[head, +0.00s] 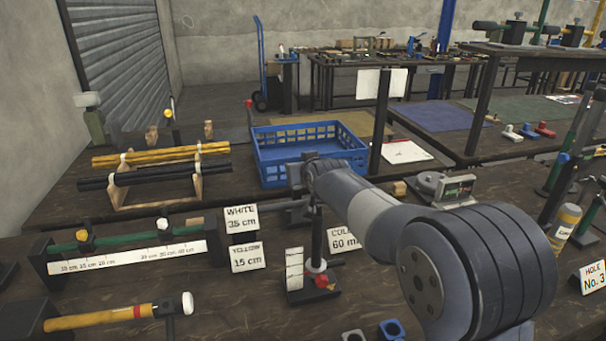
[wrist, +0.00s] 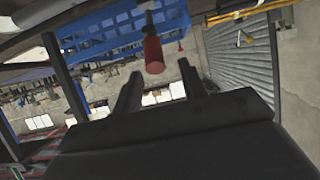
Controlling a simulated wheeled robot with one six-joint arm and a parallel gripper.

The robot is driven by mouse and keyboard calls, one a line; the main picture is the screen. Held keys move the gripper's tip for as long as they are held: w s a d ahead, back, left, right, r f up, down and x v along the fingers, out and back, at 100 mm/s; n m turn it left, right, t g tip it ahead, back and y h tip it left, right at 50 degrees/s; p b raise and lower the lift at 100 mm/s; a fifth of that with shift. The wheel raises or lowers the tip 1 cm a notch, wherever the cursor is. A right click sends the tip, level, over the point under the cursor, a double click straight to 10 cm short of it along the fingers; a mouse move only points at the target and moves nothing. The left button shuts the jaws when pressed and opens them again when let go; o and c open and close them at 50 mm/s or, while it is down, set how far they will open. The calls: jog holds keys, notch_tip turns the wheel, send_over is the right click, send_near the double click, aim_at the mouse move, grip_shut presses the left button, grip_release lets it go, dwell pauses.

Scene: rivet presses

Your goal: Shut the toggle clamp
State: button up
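A red-gripped lever, which looks like the toggle clamp's handle (wrist: 153,54), shows in the wrist view with a pale metal stem. That view is upside down, so the lever stands about upright. My gripper (wrist: 159,70) is open, with its two dark fingers apart, one on each side of the lever's line. I cannot tell whether the lever is between the fingertips or just beyond them. In the head view my gripper (head: 290,206) is over the bench, partly hidden by my own arm. The clamp's base and jaw are hidden, and I cannot make out the lever there.
A blue crate (head: 262,158) stands beyond my gripper, with a rack of rods (head: 150,178) to its left. A black stand with a red knob (head: 320,282) is close below. Number cards (head: 248,257) stand to the left.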

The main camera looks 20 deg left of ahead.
notch_tip(320, 180, up, 8)
jog(key=shift+r+p, duration=0.1)
jog(key=shift+p, duration=0.45)
jog(key=shift+c, duration=0.3)
